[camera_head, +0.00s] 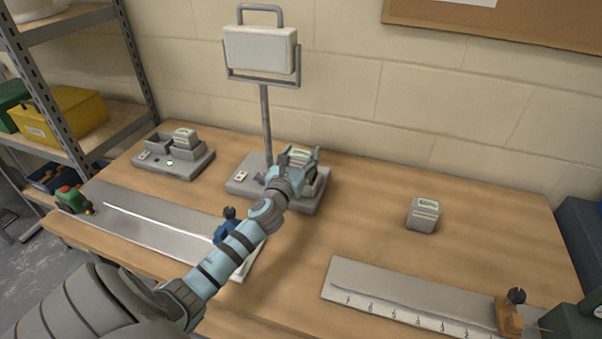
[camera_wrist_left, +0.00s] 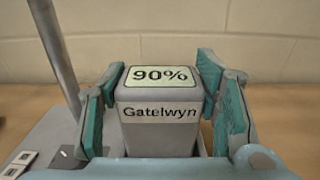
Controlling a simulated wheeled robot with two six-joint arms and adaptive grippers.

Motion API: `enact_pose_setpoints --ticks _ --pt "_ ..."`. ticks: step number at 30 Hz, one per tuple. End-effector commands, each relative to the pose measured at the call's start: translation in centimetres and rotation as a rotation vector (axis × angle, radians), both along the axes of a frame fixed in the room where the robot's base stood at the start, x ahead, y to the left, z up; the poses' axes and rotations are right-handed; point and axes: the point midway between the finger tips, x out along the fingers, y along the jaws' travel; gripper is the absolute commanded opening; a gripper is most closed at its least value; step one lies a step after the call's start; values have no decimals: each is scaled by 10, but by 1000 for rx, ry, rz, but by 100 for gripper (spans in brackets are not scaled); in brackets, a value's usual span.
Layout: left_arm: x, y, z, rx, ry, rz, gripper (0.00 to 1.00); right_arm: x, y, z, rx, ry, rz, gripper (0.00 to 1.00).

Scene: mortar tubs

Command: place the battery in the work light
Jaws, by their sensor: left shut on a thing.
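The work light has a white lamp head (camera_head: 261,49) on a grey pole and a grey base (camera_head: 240,188) at the back middle of the table. My left gripper (camera_head: 300,158) is over the right part of that base, shut on a grey battery (camera_wrist_left: 160,125) marked "90%" and "Gatelwyn". In the left wrist view, the green-padded fingers (camera_wrist_left: 163,95) stand on both sides of the battery, which looks upright. The battery's lower end is hidden, so I cannot tell whether it is seated in the base. My right gripper is not in view.
Another grey battery (camera_head: 423,216) stands on the table to the right. A grey charger (camera_head: 170,165) with a battery (camera_head: 185,138) in it is at the back left. Metal plates (camera_head: 165,228) and a ruled strip (camera_head: 390,295) lie in front. The table's right middle is mostly clear.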

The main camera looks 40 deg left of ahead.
Motion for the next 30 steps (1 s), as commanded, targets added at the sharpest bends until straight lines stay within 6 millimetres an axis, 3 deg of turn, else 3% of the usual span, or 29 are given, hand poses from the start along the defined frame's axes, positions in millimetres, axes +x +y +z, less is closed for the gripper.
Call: enact_pose_setpoints --ticks 1,4,14,15,18,30 --pt "0 0 -14 0 0 0 5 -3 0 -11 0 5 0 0" --pt "0 0 -31 0 -1 -1 5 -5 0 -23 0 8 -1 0" --pt "-1 2 -31 1 -1 3 5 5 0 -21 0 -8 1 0" --pt "-1 2 -32 1 1 4 59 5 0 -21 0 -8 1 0" --pt "-2 2 -31 0 1 4 75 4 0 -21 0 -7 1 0" --pt "-4 2 -27 1 1 4 76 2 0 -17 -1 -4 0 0"
